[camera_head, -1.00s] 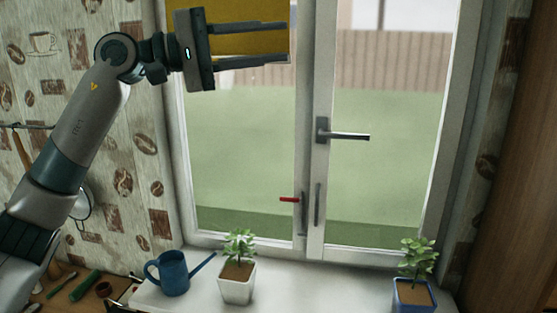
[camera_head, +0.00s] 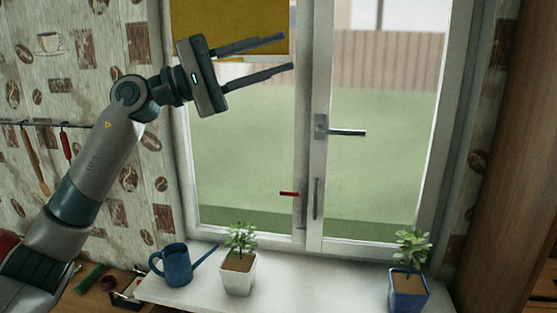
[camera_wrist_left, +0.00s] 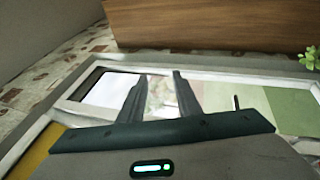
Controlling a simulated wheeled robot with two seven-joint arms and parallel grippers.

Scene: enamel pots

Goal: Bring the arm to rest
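My left gripper (camera_head: 290,54) is raised in front of the upper left window pane in the head view. Its two fingers are apart with nothing between them. In the left wrist view the open fingers (camera_wrist_left: 158,84) point toward the window frame and its glass. My left arm (camera_head: 105,150) comes up from the lower left, bent at the joint by the patterned wall. My right gripper does not show.
On the sill (camera_head: 195,292) stand a blue watering can (camera_head: 177,266), a plant in a white pot (camera_head: 239,275) and a plant in a blue pot (camera_head: 409,291). A window handle (camera_head: 345,132) sticks out. A yellow panel (camera_head: 235,22) hangs behind the gripper.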

